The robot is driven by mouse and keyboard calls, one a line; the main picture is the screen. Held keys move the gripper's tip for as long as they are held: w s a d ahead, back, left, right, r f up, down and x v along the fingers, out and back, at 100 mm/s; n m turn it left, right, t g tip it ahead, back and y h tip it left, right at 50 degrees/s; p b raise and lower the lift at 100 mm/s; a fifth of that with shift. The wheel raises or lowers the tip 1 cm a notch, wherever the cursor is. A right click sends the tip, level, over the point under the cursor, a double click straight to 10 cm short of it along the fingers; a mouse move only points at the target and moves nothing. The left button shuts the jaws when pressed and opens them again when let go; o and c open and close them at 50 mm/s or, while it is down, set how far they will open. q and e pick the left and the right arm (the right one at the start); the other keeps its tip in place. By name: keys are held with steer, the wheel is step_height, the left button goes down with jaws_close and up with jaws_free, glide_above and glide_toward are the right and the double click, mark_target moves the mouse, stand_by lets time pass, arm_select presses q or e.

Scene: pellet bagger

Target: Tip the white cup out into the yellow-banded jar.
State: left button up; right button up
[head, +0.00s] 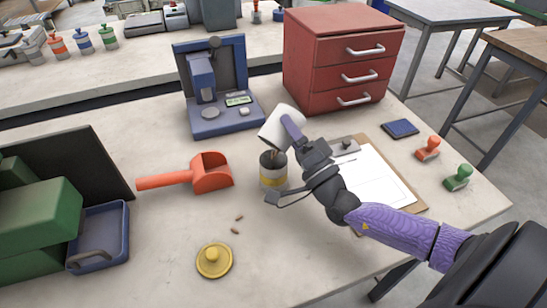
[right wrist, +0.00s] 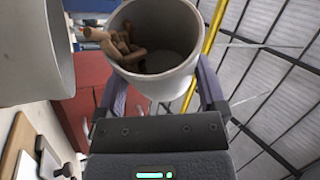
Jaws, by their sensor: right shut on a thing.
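The white cup (head: 281,124) is tilted in my right gripper (head: 292,128), its mouth leaning left and down above the yellow-banded jar (head: 273,181). The jar stands upright and open on the table, with some brown showing at its mouth under the cup's rim. In the right wrist view the cup (right wrist: 155,78) sits between the fingers, with several brown pellets (right wrist: 122,45) inside gathered toward its left side. How many pellets lie in the jar is hidden. My left gripper is not in view.
An orange scoop (head: 208,174) is left, a blue machine (head: 222,122) behind, a clipboard (head: 421,204) right. A red drawer unit (head: 334,60) stands at the back.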

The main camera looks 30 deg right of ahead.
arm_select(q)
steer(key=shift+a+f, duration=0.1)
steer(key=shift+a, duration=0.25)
arm_select(e)
steer(key=shift+a+r+n, duration=0.1)
steer(key=shift+a+n, duration=0.05)
steer(key=shift+n, duration=0.35)
